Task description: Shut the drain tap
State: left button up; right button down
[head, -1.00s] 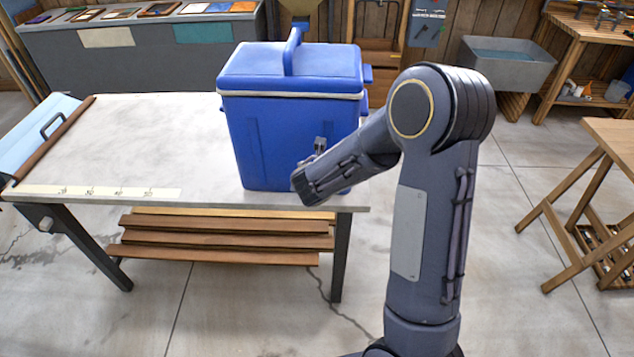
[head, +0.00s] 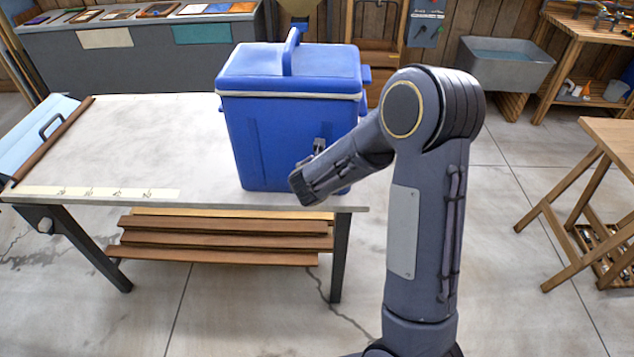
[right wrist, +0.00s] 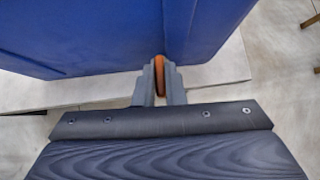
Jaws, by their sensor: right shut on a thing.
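A blue cooler box (head: 285,135) with a closed lid and raised handle stands upright at the right end of the table; its wall also fills the top of the right wrist view (right wrist: 110,35). The orange drain tap (right wrist: 159,68) shows low at the cooler's wall in the right wrist view. My right gripper (right wrist: 160,88) is shut on the tap, one finger on each side. In the head view my right arm hides the tap and most of the gripper. My left gripper is not in view.
The grey-topped table (head: 150,140) is mostly bare left of the cooler. Brown boards (head: 220,240) lie on its lower shelf. A wooden trestle table (head: 610,140) stands at the right. A grey sink (head: 505,75) is behind. Open floor lies between.

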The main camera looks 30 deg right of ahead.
jog(key=m+g+h, duration=0.1)
jog(key=m+g, duration=0.1)
jog(key=m, duration=0.1)
jog(key=m+g+h+p, duration=0.1)
jog(key=m+g, duration=0.1)
jog(key=m, duration=0.1)
jog(key=m+g+h+p, duration=0.1)
jog(key=m+g, duration=0.1)
jog(key=m, duration=0.2)
jog(key=shift+w+a+g+h, duration=0.25)
jog(key=shift+w+g+h, duration=0.05)
jog(key=shift+w+h, duration=0.1)
dwell(0.4)
jog(key=c, duration=1.5)
grip_release()
jog(key=v, duration=0.7)
jog(key=shift+a+r+b, duration=0.3)
jog(key=shift+b, duration=0.15)
